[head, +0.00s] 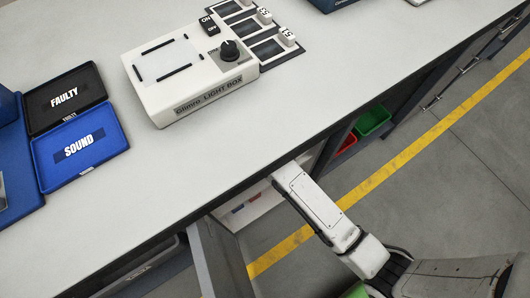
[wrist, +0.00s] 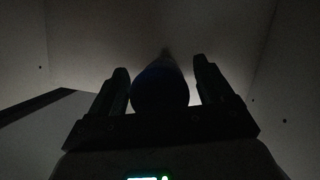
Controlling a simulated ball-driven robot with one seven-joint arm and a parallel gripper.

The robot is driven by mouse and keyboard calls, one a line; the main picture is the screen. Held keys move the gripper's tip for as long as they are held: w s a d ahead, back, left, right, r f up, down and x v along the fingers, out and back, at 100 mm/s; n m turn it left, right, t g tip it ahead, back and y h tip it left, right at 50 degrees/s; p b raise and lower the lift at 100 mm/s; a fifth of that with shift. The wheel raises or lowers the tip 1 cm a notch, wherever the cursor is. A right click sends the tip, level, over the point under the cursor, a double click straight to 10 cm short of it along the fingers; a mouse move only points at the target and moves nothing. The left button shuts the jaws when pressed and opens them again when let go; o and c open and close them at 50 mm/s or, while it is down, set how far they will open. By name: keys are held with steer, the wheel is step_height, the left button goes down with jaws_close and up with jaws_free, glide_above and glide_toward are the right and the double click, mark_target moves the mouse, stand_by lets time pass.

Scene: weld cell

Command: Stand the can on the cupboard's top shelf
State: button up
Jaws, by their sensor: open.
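In the wrist view a dark bluish round thing (wrist: 160,90), which looks like the can, sits between the fingers of my gripper (wrist: 162,82). The fingers are open, with a narrow gap on each side of it. It is too dark to tell whether it stands upright or what it rests on. Pale cupboard walls (wrist: 285,60) surround it. In the head view my arm reaches under the bench top into the open cupboard (head: 262,208), and the bench edge hides my gripper and the can.
The cupboard's open door (head: 215,262) stands left of my arm. On the bench (head: 250,125) are a light box (head: 190,85), a black FAULTY tray (head: 66,98) and a blue SOUND tray (head: 80,150). Red and green bins (head: 374,121) sit under the bench to the right. The floor is clear.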

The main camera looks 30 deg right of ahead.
steer(key=shift+s+r, duration=0.1)
steer(key=shift+r, duration=0.3)
steer(key=s+d+r+n+g, duration=0.1)
steer(key=s+d+r+n, duration=0.1)
steer(key=s+n, duration=0.4)
steer(key=s+d+r+n+g+h+p, duration=0.1)
steer(key=s+d+r+n, duration=0.2)
steer(key=s+n, duration=0.4)
steer(key=s+d+r+n+g+p, duration=0.1)
steer(key=s+n, duration=0.6)
steer(key=n, duration=1.2)
steer(key=shift+d+r+h, duration=0.3)
steer(key=shift+d+r, duration=0.55)
steer(key=shift+d, duration=0.1)
